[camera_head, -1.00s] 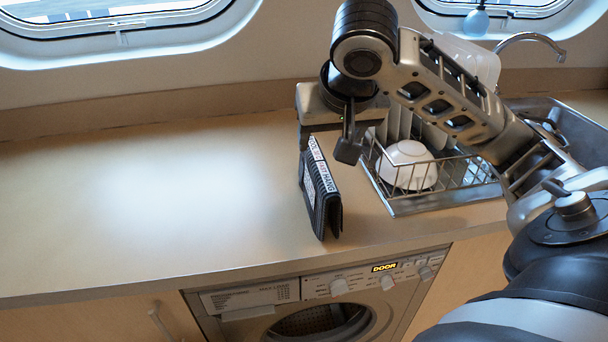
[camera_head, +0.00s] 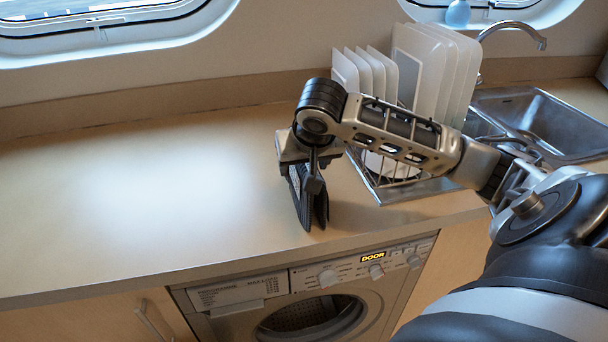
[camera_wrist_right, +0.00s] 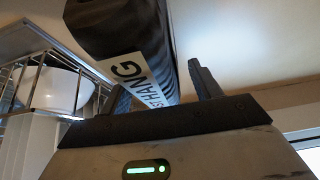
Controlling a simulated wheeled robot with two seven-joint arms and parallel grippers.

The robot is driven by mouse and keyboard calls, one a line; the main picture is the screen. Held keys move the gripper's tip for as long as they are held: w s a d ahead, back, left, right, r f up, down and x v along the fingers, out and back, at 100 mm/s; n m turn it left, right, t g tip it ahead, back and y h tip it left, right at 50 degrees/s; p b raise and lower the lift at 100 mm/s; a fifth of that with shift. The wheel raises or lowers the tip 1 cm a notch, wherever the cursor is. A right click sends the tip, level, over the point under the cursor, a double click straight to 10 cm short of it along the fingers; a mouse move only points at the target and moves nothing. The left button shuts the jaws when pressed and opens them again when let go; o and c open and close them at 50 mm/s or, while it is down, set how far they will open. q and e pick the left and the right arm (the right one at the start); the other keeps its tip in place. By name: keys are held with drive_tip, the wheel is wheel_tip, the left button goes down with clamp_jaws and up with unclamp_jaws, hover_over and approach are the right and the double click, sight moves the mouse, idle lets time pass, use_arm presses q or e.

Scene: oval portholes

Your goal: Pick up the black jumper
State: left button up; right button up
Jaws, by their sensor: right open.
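The black jumper (camera_head: 304,208) stands folded and upright on the counter, near its front edge. My right gripper (camera_head: 305,165) is over its top and hides the upper part. In the right wrist view the jumper (camera_wrist_right: 120,28) has a white label with black letters, partly reading "HANG". There my right gripper (camera_wrist_right: 160,82) is open, with one finger on each side of the label end. I cannot tell whether either finger touches the cloth. My left gripper is in neither view.
A wire dish rack (camera_head: 400,194) with plates (camera_head: 436,70) and a white bowl (camera_wrist_right: 58,90) stands close on the right. The sink (camera_head: 545,120) lies beyond it. A washing machine (camera_head: 310,300) is below the counter (camera_head: 130,200), whose left side is clear.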

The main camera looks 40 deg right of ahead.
drive_tip(key=shift+w+f, duration=0.1)
drive_tip(key=shift+f, duration=0.1)
drive_tip(key=c, duration=1.3)
drive_tip(key=shift+d+r, duration=0.1)
clamp_jaws()
